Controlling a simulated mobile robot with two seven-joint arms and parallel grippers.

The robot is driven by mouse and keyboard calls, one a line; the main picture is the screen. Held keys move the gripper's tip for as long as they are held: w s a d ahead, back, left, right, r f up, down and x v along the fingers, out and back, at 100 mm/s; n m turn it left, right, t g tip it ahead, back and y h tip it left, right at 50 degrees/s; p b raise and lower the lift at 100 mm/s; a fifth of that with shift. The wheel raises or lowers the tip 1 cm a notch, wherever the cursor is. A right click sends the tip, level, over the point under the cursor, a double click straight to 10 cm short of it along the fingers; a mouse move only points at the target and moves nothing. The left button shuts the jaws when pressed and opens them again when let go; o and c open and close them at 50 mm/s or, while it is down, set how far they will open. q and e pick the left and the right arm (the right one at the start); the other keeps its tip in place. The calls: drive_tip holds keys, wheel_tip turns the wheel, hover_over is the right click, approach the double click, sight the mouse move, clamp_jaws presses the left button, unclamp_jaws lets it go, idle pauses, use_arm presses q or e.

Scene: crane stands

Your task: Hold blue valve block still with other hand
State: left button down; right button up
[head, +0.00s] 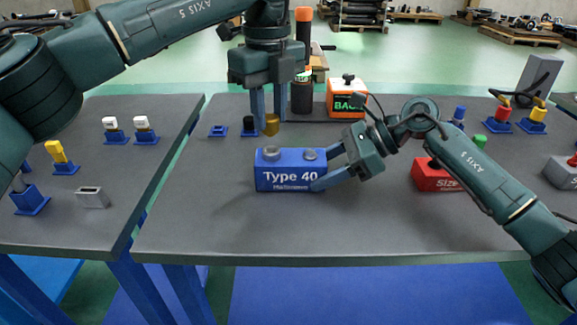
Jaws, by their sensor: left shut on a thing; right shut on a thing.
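The blue valve block (285,183), labelled "Type 40", sits upright on the middle table. It has two round grey tops, one at its left and one at its right. My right gripper (325,168) is shut on the block's right end, one finger along the front face and the other towards the back. My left gripper (268,112) points down above and behind the block's left part. It is shut on a small brass-coloured cylinder (271,125), which is held apart from the block, above its left top.
An orange box (346,100) and a dark cylinder (302,97) stand behind the block. A red block (432,178) sits to the right, partly behind my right arm. Small blue stands (218,131) line the back. A gap separates the left table (95,215). The front of the middle table (230,235) is clear.

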use_arm(q)
drive_tip(key=shift+r, duration=0.35)
use_arm(e)
drive_tip(key=o, duration=1.2)
drive_tip(key=shift+o, duration=0.2)
